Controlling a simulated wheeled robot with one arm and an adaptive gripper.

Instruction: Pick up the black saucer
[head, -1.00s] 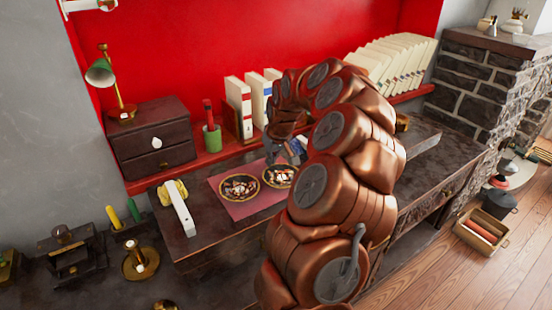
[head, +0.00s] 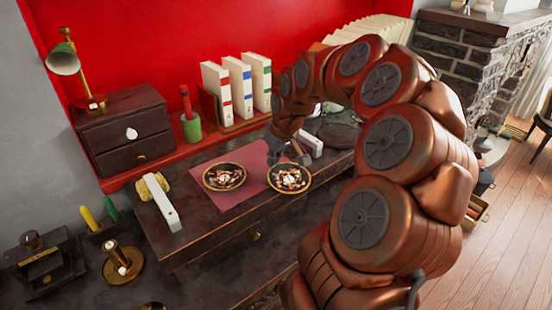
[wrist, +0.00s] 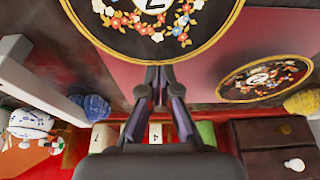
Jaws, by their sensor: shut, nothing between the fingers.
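Two black saucers with gold rims, floral patterns and white number marks show in the head view. The left saucer (head: 224,177) lies on the pinkish-red mat (head: 213,195). The right saucer (head: 289,178) is at the mat's right side, partly past its edge in the picture. My gripper (head: 290,158) is just behind the right saucer. In the wrist view my gripper (wrist: 158,72) is shut and empty, its fingertips close to the rim of the near saucer (wrist: 130,35); I cannot tell whether they touch. The other saucer (wrist: 265,80) shows at right.
A dark drawer box (head: 125,130), a green cup (head: 191,127) and upright books (head: 240,85) stand behind. A long white object (head: 163,207) and a yellow lump (head: 150,186) lie left of the mat. A white block (head: 311,143) is close behind the gripper.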

